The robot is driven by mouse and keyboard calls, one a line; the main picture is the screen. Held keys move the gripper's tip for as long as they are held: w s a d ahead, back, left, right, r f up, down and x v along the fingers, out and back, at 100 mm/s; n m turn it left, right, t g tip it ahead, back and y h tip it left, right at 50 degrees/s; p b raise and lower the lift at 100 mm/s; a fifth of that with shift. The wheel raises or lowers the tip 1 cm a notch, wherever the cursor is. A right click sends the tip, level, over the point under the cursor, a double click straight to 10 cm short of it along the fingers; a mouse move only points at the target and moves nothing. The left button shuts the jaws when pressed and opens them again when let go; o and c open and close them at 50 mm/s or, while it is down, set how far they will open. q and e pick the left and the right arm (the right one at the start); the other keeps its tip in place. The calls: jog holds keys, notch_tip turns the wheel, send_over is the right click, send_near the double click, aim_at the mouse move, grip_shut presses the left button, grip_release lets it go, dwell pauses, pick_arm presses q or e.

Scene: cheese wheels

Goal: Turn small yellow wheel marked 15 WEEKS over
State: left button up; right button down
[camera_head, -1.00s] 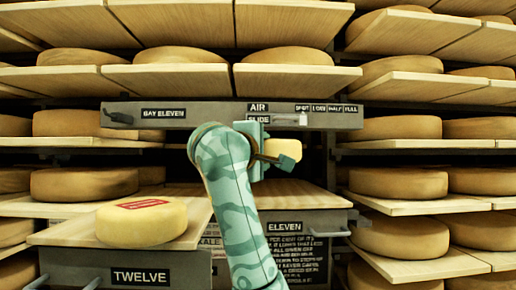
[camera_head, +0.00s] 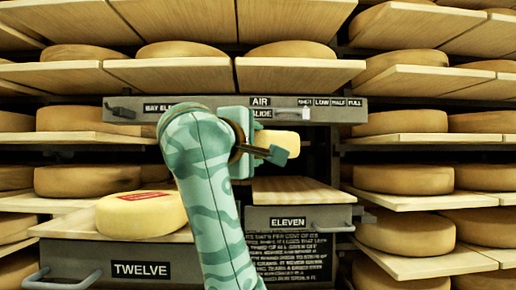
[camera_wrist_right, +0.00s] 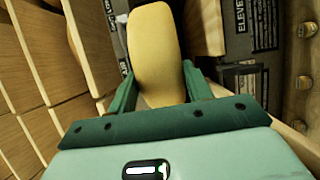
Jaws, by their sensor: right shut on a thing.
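A small pale yellow wheel (camera_head: 282,141) is held up in front of the rack, above the board of bay eleven. My right gripper (camera_head: 266,150) is shut on it. In the right wrist view the yellow wheel (camera_wrist_right: 155,50) stands edge-on between the two green fingers, its rim facing the camera. No marking shows on the visible part of it. A larger yellow wheel (camera_head: 142,217) with a red label on top lies flat on the bay twelve board; its label is too small to read. My left gripper is not in view.
The bay eleven board (camera_head: 298,190) is bare where it shows, below the held wheel. A grey beam (camera_head: 335,117) with AIR and SLIDE labels runs just above and behind. Brown wheels (camera_head: 404,180) fill the shelves on both sides. My right arm hides part of the middle.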

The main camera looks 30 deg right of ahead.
jog(key=v, duration=0.8)
jog(key=shift+s+a+b, duration=0.15)
jog(key=shift+a+b, duration=0.15)
jog(key=shift+b, duration=0.15)
jog(key=shift+r, duration=0.15)
dwell(0.4)
